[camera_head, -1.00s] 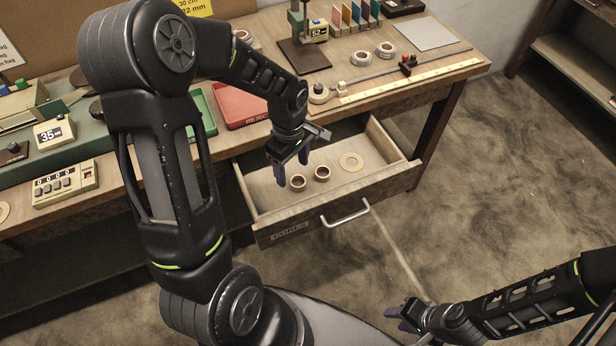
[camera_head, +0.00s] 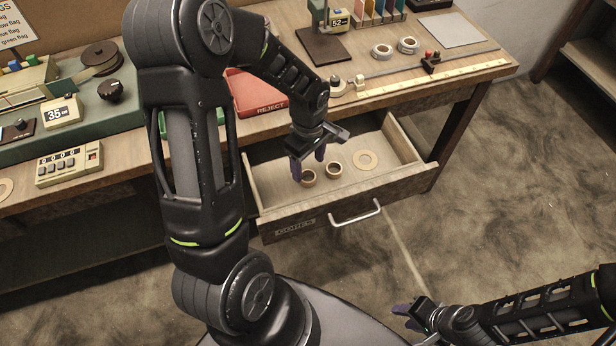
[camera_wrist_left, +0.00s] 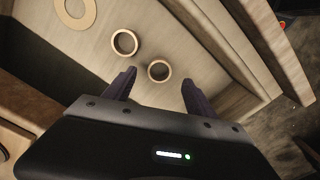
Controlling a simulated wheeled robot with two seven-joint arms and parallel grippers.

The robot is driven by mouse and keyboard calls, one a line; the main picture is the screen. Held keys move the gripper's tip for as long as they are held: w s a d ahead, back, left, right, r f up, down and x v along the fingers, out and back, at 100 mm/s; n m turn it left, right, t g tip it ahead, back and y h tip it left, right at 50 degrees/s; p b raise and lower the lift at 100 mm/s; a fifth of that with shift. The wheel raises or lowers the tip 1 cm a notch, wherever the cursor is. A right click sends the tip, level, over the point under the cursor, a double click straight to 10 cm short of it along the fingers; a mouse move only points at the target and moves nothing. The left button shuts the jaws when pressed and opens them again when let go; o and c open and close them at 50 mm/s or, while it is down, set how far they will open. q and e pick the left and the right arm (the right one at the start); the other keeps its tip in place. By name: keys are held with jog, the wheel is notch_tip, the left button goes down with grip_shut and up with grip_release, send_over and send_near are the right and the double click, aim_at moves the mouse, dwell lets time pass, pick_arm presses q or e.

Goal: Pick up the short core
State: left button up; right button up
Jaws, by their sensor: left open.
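Two small ring-shaped cores and a flat wide ring (camera_head: 365,160) lie in the open drawer (camera_head: 268,187). The left core (camera_head: 308,183) and the middle core (camera_head: 333,176) look alike in width; I cannot tell which is shorter. My left gripper (camera_head: 309,164) is open and empty, pointing down above the drawer. In the left wrist view, one core (camera_wrist_left: 150,72) lies just ahead of and between the fingertips (camera_wrist_left: 158,82); the other core (camera_wrist_left: 116,44) is farther up and left. My right gripper (camera_head: 405,316) is at the bottom right, away from the drawer; its opening is unclear.
The drawer's front, with its handle (camera_head: 356,215), and its side walls surround the cores. On the bench stand a red reject tray (camera_head: 255,92), a counter box (camera_head: 70,163) and tape rolls (camera_head: 382,51). The floor right of the drawer is clear.

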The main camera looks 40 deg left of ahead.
aim_at(308, 181)
pick_arm(q)
notch_tip(308, 181, down, 5)
jog(key=shift+a+f+p, duration=0.1)
jog(key=shift+p, duration=0.3)
jog(key=shift+c, duration=0.4)
jog(key=c, duration=1.3)
jog(key=shift+c, duration=0.2)
notch_tip(308, 181, up, 10)
